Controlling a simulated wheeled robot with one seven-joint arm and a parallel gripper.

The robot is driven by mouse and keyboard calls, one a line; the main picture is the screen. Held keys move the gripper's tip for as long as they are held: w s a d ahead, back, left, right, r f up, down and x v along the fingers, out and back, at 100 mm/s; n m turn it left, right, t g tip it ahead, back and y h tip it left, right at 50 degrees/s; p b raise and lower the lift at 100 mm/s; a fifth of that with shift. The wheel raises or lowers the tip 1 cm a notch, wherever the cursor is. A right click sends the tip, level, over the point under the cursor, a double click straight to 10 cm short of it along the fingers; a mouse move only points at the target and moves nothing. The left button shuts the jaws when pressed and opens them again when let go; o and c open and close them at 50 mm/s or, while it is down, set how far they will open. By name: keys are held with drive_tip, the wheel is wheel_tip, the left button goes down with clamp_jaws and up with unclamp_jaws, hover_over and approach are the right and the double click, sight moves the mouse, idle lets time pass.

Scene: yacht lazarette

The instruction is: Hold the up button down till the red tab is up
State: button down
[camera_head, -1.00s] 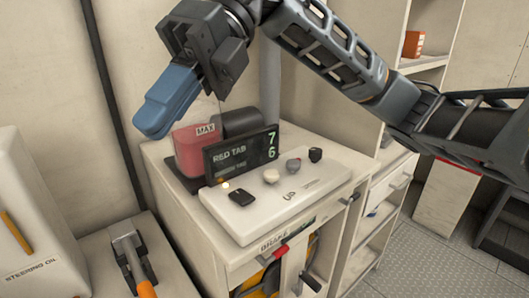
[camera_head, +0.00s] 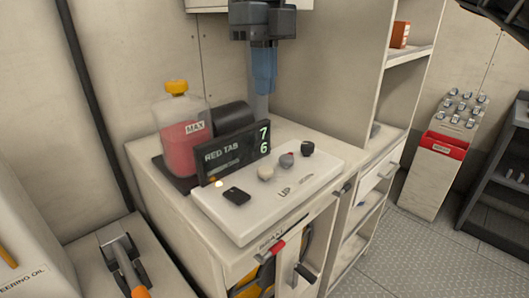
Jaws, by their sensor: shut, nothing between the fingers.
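The white panel (camera_head: 225,223) lies on the cabinet top and carries a black square switch (camera_head: 236,195), a cream round button (camera_head: 266,173), a grey knob (camera_head: 287,160) and a black knob (camera_head: 307,147). The word UP is printed in front of the cream button; I cannot tell for certain which control it names. A dark display (camera_head: 238,157) reads RED TAB with green 7 and 6. No separate red tab is recognisable.
A tank of red fluid (camera_head: 184,140) marked MAX, with a yellow cap, stands behind the display beside a black cylinder (camera_head: 232,117). A lever with an orange grip (camera_head: 125,265) is at lower left. Shelves stand right. Floor is free at lower right.

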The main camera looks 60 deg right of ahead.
sight(265, 168)
drive_tip(key=shift+f, duration=0.1)
drive_tip(key=f, duration=0.4)
drive_tip(key=f+p, duration=0.1)
drive_tip(key=f, duration=0.4)
drive_tip(key=f+p, duration=0.1)
drive_tip(key=f, duration=0.3)
drive_tip(key=shift+s+a+f, duration=0.3)
drive_tip(key=shift+a+f, duration=0.1)
drive_tip(key=shift+f, duration=0.1)
